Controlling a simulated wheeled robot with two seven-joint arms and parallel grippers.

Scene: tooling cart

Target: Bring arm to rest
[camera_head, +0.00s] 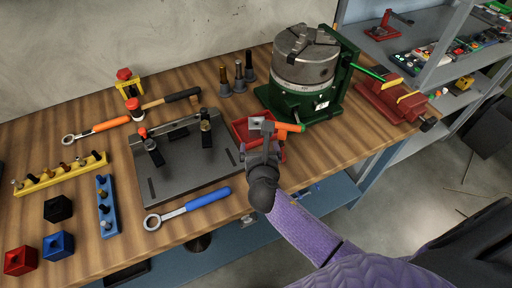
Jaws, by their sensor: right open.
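My right gripper (261,138) is over the front edge of the wooden bench (330,160), at the end of my purple-sleeved right arm. Its jaws are open, in front of a small red tray (243,130). An orange-handled item (290,127) shows just beside the fingers; I cannot tell whether it touches them. My left gripper is not in view.
A grey fixture plate (180,172) lies left of my gripper, with a blue-handled wrench (190,207) in front. A green-based chuck (305,65) stands behind right, and a red vise (388,100) farther right. Shelves (465,65) stand at right. Free floor lies front right.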

